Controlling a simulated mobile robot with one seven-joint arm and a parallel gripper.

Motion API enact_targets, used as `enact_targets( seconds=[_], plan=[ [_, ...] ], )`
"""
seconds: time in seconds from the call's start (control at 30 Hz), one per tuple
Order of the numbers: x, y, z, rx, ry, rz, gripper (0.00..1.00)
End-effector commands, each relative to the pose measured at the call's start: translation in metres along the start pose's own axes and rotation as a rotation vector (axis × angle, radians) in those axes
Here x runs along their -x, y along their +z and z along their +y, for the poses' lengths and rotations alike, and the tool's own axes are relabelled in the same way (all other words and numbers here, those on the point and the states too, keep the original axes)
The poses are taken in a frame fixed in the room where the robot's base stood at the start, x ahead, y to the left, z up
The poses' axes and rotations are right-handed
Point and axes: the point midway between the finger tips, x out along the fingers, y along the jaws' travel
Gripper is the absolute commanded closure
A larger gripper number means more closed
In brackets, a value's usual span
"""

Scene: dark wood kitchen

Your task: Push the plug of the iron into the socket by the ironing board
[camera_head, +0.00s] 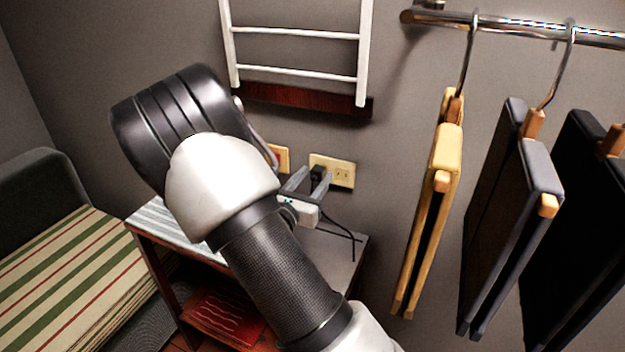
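A cream wall socket plate (343,172) is on the grey wall right of centre. The black plug (318,175) is right in front of its left outlet. I cannot tell whether its prongs are inside. My gripper (314,181) reaches the plate from the lower left, its grey fingers on either side of the plug and seemingly shut on it. A dark cable (350,236) hangs below the gripper onto the grey surface. The ironing board (150,216), with a pale striped cover, is partly hidden behind my arm. The iron cannot be made out clearly.
An orange wall plate (281,157) is left of the socket. A white rack (294,70) hangs above. Folded clothes on hangers, the nearest yellow (434,210), hang from a rail (520,27) close on the right. A striped bed (70,275) is at left.

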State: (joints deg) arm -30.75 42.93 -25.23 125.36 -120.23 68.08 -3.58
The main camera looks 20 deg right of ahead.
Motion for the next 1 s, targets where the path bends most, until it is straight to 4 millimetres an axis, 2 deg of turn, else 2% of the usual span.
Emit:
enact_targets(
  seconds=[0.3, 0.47, 1.0],
  plan=[
    [0.001, 0.0, 0.0, 0.0, 0.0, 0.0, 0.52],
    [0.015, 0.001, 0.001, -0.001, 0.003, 0.0, 0.52],
    [0.14, 0.0, 0.001, 0.0, 0.004, 0.001, 0.52]
  ],
)
